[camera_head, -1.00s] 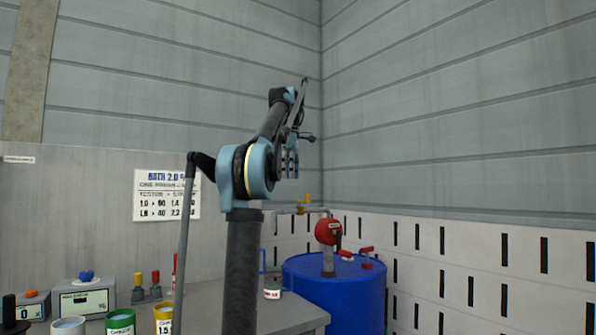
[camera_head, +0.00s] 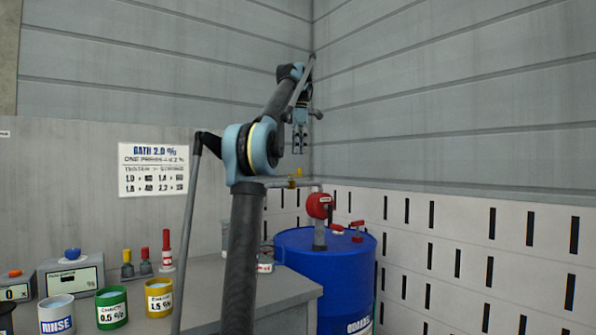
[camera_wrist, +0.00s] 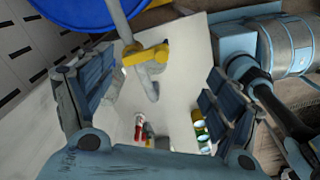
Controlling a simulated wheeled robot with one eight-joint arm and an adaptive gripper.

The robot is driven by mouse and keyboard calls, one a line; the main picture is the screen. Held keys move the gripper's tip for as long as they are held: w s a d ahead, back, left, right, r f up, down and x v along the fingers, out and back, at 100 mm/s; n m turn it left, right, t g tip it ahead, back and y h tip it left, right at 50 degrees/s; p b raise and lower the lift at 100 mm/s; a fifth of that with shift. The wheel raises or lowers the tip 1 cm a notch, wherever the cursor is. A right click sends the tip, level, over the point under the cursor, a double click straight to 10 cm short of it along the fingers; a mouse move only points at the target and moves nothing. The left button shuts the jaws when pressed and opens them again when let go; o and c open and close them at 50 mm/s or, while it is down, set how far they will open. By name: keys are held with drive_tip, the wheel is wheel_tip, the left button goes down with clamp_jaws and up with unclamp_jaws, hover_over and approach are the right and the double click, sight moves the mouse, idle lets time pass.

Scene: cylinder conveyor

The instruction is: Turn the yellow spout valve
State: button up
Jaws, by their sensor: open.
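The yellow spout valve (camera_head: 298,173) sits on a thin pipe spout that runs left from the red pump head (camera_head: 319,205) on the blue drum (camera_head: 330,282). In the wrist view the yellow valve (camera_wrist: 146,55) lies across the grey spout, beyond and between my fingers, nearer the top of the picture. My gripper (camera_head: 299,151) is open, points down and hangs just above the valve in the head view. The wrist view shows my open gripper (camera_wrist: 155,100) with both padded fingers wide apart and nothing held. I see no contact with the valve.
A grey bench (camera_head: 215,285) holds rinse, green and yellow cups (camera_head: 158,298), a grey box with a blue knob (camera_head: 72,275) and small red- and yellow-topped bottles. A slotted white wall (camera_head: 460,250) stands right of the drum.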

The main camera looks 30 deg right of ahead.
drive_tip(key=shift+f, duration=3.6)
drive_tip(key=c, duration=1.1)
drive_tip(key=shift+s, duration=0.1)
drive_tip(key=o, duration=0.4)
